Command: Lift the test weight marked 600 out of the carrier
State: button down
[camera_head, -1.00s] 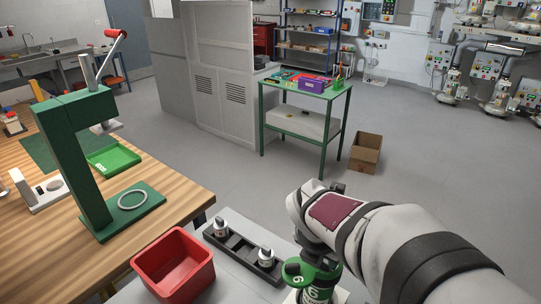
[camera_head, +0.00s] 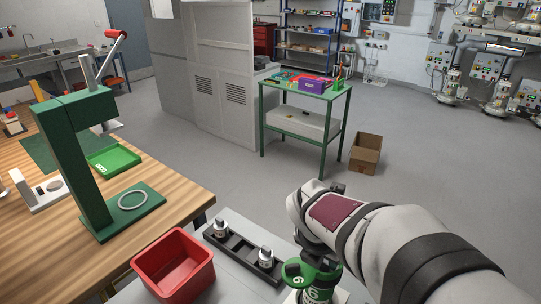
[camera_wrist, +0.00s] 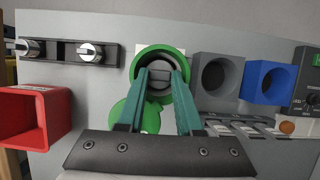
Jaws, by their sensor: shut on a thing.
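A green round carrier (camera_wrist: 183,97) with a deep open mouth stands in the middle of the wrist view. A grey piece (camera_wrist: 159,83) sits inside its mouth, with no mark readable on it. My gripper (camera_wrist: 159,76) reaches into the carrier with its two teal fingers on either side of the grey piece and is shut on it. In the head view the green carrier (camera_head: 324,276) shows under my wrist, with white lettering that I cannot fully read. My fingers are hidden there by the arm. I cannot tell how high the grey piece sits.
A dark rack (camera_head: 243,253) with two chrome-knobbed weights stands left of the carrier, beside a red bin (camera_head: 160,287). In the wrist view, a grey cup (camera_wrist: 236,72) and a blue cup (camera_wrist: 255,97) stand right of the carrier. A green press frame (camera_head: 88,190) stands on the wooden bench.

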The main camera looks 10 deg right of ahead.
aim_at(322, 271)
notch_tip(322, 271, up, 18)
dwell(0.5)
dwell(0.3)
